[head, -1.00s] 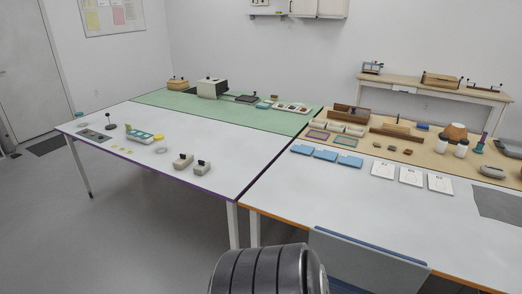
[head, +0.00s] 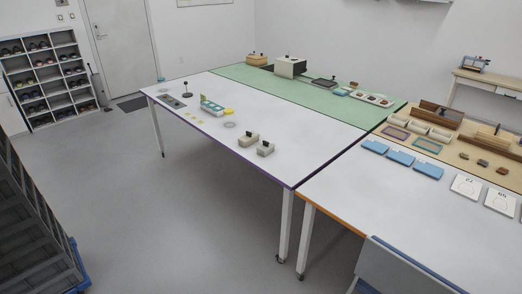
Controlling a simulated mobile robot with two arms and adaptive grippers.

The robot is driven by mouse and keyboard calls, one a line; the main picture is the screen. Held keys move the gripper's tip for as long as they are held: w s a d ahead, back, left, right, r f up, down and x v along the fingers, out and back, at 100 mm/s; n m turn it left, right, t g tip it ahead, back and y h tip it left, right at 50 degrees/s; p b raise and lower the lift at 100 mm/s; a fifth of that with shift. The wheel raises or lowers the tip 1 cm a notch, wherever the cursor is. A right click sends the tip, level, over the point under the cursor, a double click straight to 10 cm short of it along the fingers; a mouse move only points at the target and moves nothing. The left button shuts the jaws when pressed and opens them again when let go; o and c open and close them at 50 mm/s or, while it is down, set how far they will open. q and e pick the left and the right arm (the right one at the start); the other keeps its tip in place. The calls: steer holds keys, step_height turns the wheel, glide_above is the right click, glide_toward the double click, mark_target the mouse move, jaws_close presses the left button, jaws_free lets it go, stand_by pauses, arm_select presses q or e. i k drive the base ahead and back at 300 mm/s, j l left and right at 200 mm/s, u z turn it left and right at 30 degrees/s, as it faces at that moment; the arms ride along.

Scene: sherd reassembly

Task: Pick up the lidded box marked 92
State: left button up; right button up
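No number 92 is readable in the head view. Two small pale grey boxes with dark knobs on top, a left one (head: 249,140) and a right one (head: 265,149), stand near the front edge of the white table (head: 225,170). A larger cream box (head: 291,68) with a dark knob stands on the green mat (head: 350,108) at the back. A wooden box (head: 257,59) with a small knob stands to its left. I cannot tell which of them is marked 92. Neither of my grippers is in view.
A second table (head: 400,195) adjoins at right, with blue folders (head: 400,158) and numbered white cards (head: 467,187). A grey chair-like panel (head: 405,270) stands before it. A dark rack (head: 35,225) stands at left front. The floor (head: 170,220) between is clear.

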mark_target(266, 148)
steer(key=z, duration=0.2)
steer(key=i+j+z, duration=0.25)
steer(key=z, duration=0.2)
steer(key=i+j+z, duration=0.15)
steer(key=j+z, duration=0.15)
steer(key=z, duration=0.15)
steer(key=i+j+z, duration=0.1)
steer(key=j, duration=0.35)
steer(key=i+j+z, duration=0.1)
steer(key=j, duration=0.35)
steer(key=i+j, duration=0.25)
steer(key=j, duration=0.2)
steer(key=i+j+z, duration=0.15)
steer(key=j, duration=0.3)
steer(key=i+j+z, duration=0.1)
steer(key=j, duration=0.35)
steer(key=i+j+z, duration=0.1)
steer(key=j, duration=0.4)
